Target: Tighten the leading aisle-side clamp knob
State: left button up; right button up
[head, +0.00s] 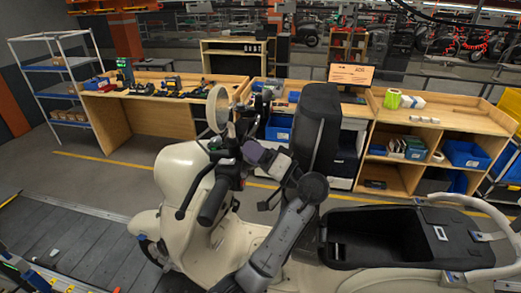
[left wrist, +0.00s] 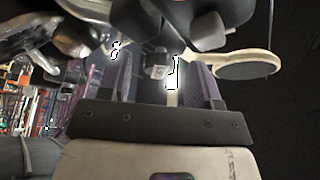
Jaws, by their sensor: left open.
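A cream scooter (head: 185,185) stands across the head view, with its dark handlebar and grips at left of centre. My left gripper (head: 250,152) is beside the handlebar, below and right of the round mirror (head: 218,108). In the left wrist view my left gripper (left wrist: 165,72) has its two fingers apart. A small grey block-like part (left wrist: 158,70) shows between them; contact cannot be told. The mirror also shows there, at right (left wrist: 250,65). I cannot make out the clamp knob for certain in either view. My right gripper is in neither view.
The slatted conveyor floor (head: 65,235) lies at lower left. Wooden benches stand behind the scooter, with tools on the left bench (head: 145,120) and bins under the right bench (head: 440,115). A blue-shelved rack (head: 60,65) is at far left. The open black seat well (head: 375,240) is at right.

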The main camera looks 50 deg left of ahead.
pick_arm(q)
notch_tip(320, 180, up, 3)
jog(key=shift+f+b, duration=0.1)
jog(key=shift+b, duration=0.8)
jog(key=o, duration=0.4)
jog(key=d+r+b, duration=0.1)
jog(key=d+r, duration=0.1)
jog(key=shift+w+r, duration=0.1)
jog(key=shift+r, duration=0.25)
jog(key=shift+w+d+r+b, duration=0.2)
jog(key=shift+d+r+b, duration=0.2)
jog(key=shift+d+r, duration=0.35)
jog(key=c, duration=0.3)
jog(key=d, duration=0.2)
jog(key=w+d+r+b, duration=0.1)
jog(key=d, duration=0.1)
jog(key=shift+c, duration=0.5)
jog(key=shift+w+d+r+b, duration=0.2)
jog(key=shift+d+r+b, duration=0.1)
jog(key=shift+d+r, duration=0.6)
jog(key=shift+w+d+r+b, duration=0.25)
jog(key=shift+d+r, duration=0.3)
jog(key=shift+d, duration=0.55)
jog(key=shift+s+a, duration=0.1)
jog(key=shift+a, duration=0.05)
